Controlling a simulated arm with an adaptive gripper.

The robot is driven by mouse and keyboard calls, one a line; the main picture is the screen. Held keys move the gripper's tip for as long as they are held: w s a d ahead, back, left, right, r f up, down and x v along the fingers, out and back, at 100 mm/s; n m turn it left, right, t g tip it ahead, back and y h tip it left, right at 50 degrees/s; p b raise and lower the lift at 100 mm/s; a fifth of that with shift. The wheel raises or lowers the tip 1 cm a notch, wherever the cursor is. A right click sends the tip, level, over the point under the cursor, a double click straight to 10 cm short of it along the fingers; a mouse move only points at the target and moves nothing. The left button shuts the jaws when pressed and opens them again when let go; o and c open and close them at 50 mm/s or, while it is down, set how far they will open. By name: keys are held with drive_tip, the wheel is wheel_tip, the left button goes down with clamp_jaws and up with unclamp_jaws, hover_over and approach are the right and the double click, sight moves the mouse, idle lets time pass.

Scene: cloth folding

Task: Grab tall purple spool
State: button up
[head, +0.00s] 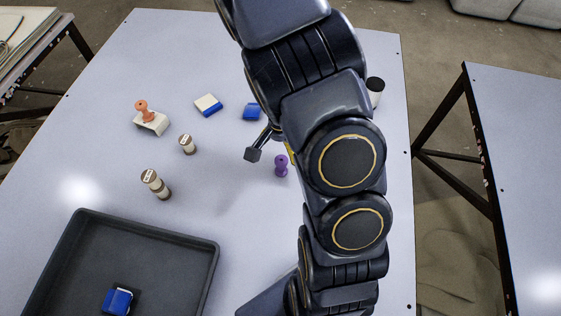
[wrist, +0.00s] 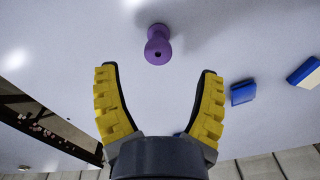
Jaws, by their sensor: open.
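The purple spool (head: 281,166) stands on the pale table, just left of my arm in the head view. It has a narrow waist and wider ends. In the wrist view the purple spool (wrist: 158,45) is ahead of my gripper (wrist: 158,82), slightly beyond the fingertips and close to midway between them. My gripper's yellow-padded fingers are spread open with nothing between them. In the head view my arm hides most of the gripper; one dark fingertip shows left of the spool.
A dark tray (head: 205,258) at the lower left holds a blue object (head: 117,301). Left are an orange spool (head: 145,112) on a white block (head: 152,124) and two brown-and-white cylinders (head: 187,145) (head: 156,184). Blue-and-white blocks (head: 208,105) (head: 251,112) lie behind.

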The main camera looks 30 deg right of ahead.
sight(281, 160)
drive_tip(key=shift+s+d+f, duration=0.1)
drive_tip(key=shift+d+f, duration=0.05)
drive_tip(key=shift+f, duration=2.45)
drive_tip(key=c, duration=1.1)
